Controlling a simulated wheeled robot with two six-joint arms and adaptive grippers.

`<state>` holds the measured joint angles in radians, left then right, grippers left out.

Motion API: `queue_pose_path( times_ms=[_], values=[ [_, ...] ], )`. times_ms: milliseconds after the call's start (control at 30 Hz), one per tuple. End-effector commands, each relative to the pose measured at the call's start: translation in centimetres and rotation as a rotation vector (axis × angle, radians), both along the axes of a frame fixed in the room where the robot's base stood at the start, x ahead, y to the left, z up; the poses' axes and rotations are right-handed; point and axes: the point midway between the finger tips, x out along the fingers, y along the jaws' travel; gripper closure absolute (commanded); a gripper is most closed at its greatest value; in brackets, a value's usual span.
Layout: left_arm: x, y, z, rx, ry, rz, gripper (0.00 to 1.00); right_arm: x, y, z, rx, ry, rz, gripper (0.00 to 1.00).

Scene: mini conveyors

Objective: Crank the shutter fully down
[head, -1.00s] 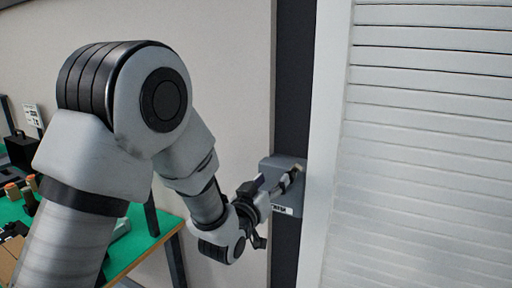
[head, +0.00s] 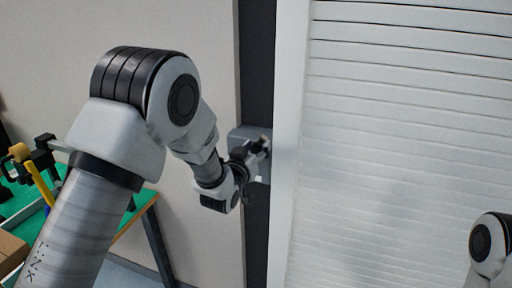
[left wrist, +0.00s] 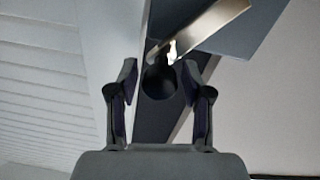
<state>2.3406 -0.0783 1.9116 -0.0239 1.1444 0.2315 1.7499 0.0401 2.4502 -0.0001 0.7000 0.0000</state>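The shutter (head: 400,130) is a white slatted panel at the right in the head view, and its slats run down to the frame's bottom edge. A grey crank box (head: 240,133) sits on the dark post beside the shutter's white frame. My left gripper (head: 257,150) is in front of the box and hides part of it. In the left wrist view, the crank's dark round knob (left wrist: 159,82) lies between the open fingers (left wrist: 159,80), with small gaps visible on both sides. The metal crank arm (left wrist: 215,25) slants up to the right from the knob. My right gripper is out of view.
A green-topped table (head: 140,210) with tools and a cardboard box (head: 10,252) stands at the lower left. A pale wall (head: 215,60) lies behind my left arm. Part of my right arm shows at the lower right.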

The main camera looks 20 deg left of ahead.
Motion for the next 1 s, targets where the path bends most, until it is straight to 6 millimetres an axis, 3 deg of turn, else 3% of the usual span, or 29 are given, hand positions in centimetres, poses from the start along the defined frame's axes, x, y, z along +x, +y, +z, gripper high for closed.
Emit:
queue_pose_path(
  times_ms=[33, 100, 567, 1000],
  values=[
    [0.0, 0.0, 0.0, 0.000, 0.000, 0.000, 0.78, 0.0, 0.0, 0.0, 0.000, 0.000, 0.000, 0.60],
    [0.0, 0.0, 0.0, 0.000, 0.000, 0.000, 1.00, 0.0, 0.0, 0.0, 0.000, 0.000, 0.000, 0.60],
    [0.0, 0.4, 0.2, -0.049, 0.001, 0.001, 1.00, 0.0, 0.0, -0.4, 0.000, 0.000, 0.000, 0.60],
    [0.1, 2.9, 1.1, -0.358, 0.009, 0.001, 1.00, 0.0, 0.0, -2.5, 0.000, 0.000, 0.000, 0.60]
  ],
)
